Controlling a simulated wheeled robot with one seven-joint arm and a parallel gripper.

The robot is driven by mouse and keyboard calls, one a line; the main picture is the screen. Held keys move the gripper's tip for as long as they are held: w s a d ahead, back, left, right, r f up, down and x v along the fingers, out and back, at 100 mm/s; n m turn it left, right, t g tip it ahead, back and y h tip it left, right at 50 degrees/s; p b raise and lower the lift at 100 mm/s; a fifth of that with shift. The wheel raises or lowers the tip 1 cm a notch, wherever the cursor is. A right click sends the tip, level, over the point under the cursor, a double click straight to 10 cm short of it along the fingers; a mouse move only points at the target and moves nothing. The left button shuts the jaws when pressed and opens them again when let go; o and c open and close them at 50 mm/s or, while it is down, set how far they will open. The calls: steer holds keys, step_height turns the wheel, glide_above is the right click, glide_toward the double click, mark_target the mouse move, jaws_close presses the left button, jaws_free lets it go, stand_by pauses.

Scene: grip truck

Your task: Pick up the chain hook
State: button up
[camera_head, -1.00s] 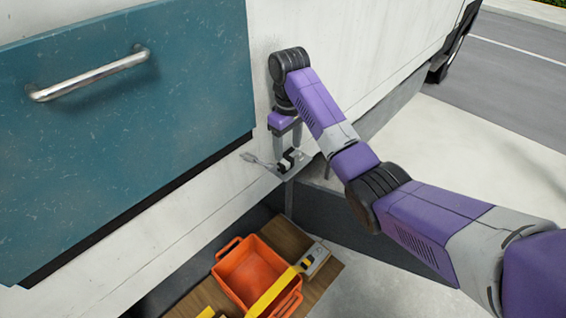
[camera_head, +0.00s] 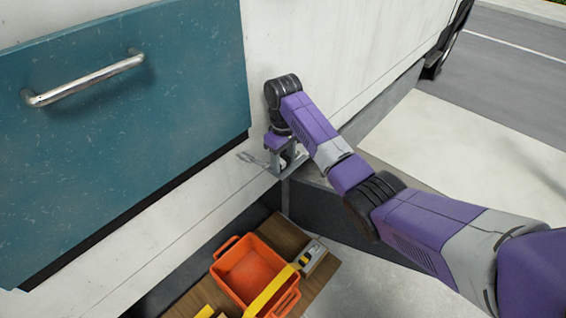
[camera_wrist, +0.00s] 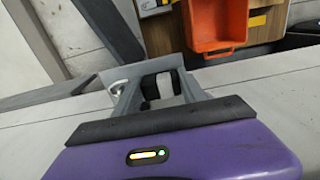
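A small silver metal piece (camera_head: 251,158), seemingly the chain hook, sticks out left from a small grey bracket (camera_head: 297,166) at the truck's lower edge. In the wrist view a bit of shiny metal (camera_wrist: 117,86) shows beside the left finger. My gripper (camera_head: 287,160) points down at the bracket, right of the visible metal piece. In the wrist view my gripper (camera_wrist: 163,86) has its fingers apart, with dark pads and a light gap between them. The fingers partly hide the bracket. I cannot tell whether they touch the hook.
An orange bin (camera_head: 250,271) with a yellow tool (camera_head: 272,291) stands on a wooden board (camera_head: 285,233) below. A teal panel (camera_head: 120,190) with a metal handle (camera_head: 85,80) is at left. The white truck wall (camera_head: 340,60) rises close behind my gripper.

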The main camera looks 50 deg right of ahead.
mark_target(283, 160)
steer(key=c, duration=0.3)
steer(key=shift+r, duration=0.15)
steer(key=shift+c, duration=0.2)
step_height(283, 160, up, 20)
steer(key=p, duration=0.3)
steer(key=shift+p, duration=0.3)
stand_by(0.4)
stand_by(0.5)
